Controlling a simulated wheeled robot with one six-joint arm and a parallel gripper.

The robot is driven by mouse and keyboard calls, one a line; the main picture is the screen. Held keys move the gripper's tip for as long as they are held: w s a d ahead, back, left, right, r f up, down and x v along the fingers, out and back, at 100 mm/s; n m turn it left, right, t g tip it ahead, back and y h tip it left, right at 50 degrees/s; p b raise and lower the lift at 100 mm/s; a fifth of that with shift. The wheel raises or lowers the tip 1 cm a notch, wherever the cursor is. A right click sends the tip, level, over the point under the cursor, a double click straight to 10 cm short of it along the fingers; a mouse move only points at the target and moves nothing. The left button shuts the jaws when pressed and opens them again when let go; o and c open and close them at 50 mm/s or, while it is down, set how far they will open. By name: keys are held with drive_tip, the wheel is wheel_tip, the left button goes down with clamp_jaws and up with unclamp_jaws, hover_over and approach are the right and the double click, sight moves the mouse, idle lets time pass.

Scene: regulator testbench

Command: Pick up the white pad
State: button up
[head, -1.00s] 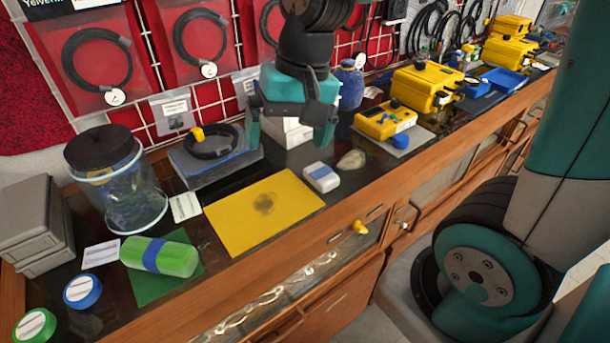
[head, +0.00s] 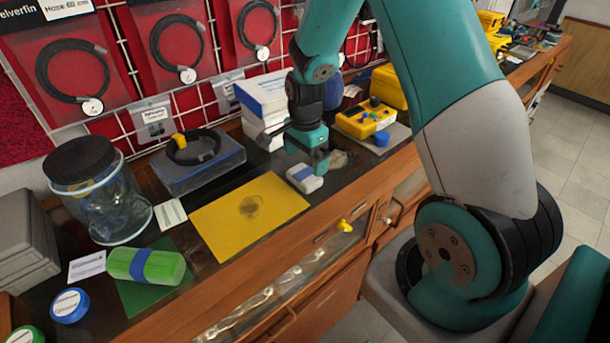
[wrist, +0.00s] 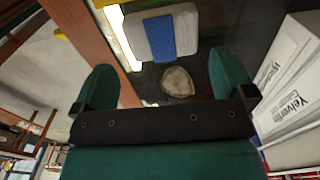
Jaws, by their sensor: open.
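The white pad (head: 304,178) with a blue band lies on the dark counter top, right of the yellow sheet. In the wrist view the white pad (wrist: 140,38) shows at the top, beyond the fingertips, its blue band across it. My gripper (head: 308,158) is low over the counter, just behind the pad in the head view. The pad's far side is partly hidden by my gripper in the head view.
A pale stone-like lump (wrist: 177,82) lies close to the pad. White boxes (head: 262,105) stand behind my gripper. A yellow device (head: 365,119) is to the right, a yellow sheet (head: 225,215) to the left. The counter's wooden front edge (head: 300,240) is near the pad.

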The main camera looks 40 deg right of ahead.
sight(304, 174)
drive_tip(key=shift+w+a+f+p, duration=0.1)
drive_tip(key=shift+f+p, duration=0.3)
drive_tip(key=shift+f, duration=1.15)
drive_tip(key=shift+w+f+p, duration=0.1)
drive_tip(key=shift+f+p, duration=0.3)
drive_tip(key=shift+f, duration=1.1)
drive_tip(key=shift+c, duration=0.5)
drive_tip(key=c, duration=0.5)
